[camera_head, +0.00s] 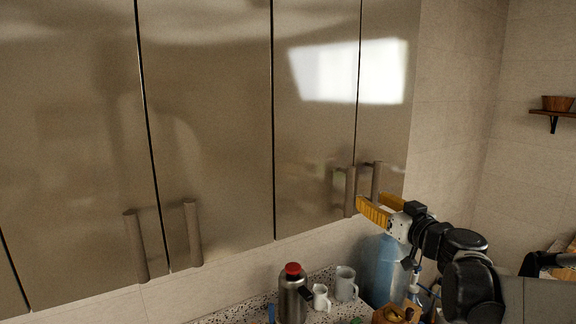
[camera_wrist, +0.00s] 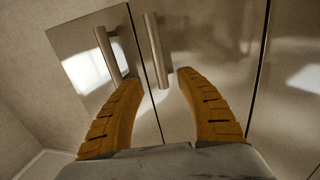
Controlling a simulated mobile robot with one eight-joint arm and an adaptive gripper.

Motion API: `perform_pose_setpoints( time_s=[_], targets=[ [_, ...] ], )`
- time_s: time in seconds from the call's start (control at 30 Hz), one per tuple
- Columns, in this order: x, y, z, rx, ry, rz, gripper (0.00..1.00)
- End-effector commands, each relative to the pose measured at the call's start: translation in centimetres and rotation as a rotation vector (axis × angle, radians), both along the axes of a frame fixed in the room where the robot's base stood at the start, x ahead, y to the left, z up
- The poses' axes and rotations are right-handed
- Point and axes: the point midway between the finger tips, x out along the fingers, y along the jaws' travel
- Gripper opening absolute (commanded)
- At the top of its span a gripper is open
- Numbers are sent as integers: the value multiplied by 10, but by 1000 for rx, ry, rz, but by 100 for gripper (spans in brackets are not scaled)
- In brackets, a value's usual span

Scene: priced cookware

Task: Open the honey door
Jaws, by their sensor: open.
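The wall cabinet has several glossy honey-brown doors of much the same colour, so I cannot tell which one is named. The wide right-hand door (camera_head: 314,110) and the narrow end door (camera_head: 385,110) meet at a seam, and both look shut. The wide door's bar handle (camera_head: 350,191) and the end door's handle (camera_head: 377,180) stand side by side. My gripper (camera_head: 361,202) is open and empty just in front of them. In the wrist view, one handle (camera_wrist: 157,50) lies between the yellow fingertips; the other handle (camera_wrist: 108,52) is beside the left finger. Contact is unclear.
Two more doors (camera_head: 70,130) with handles (camera_head: 194,234) are at left. Below, a speckled counter (camera_head: 262,306) holds a red-topped flask (camera_head: 292,295), white mugs (camera_head: 345,284) and a large blue bottle (camera_head: 383,270) under my gripper. A shelf (camera_head: 555,113) is on the right wall.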

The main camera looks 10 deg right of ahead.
Motion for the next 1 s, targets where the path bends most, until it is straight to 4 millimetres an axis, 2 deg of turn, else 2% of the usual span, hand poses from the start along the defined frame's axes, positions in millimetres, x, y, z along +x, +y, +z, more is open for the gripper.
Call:
perform_pose_setpoints(
  time_s=[0.17, 0.4, 0.6, 0.77, 1.0],
  targets=[
    [18, -1, 2, -3, -8, -4, 44],
    [66, 6, 3, -2, -7, -2, 44],
    [96, 9, 2, -2, -7, -2, 44],
    [106, 10, 2, -2, -7, -4, 44],
    [107, 10, 1, -2, -6, -4, 44]
  ],
)
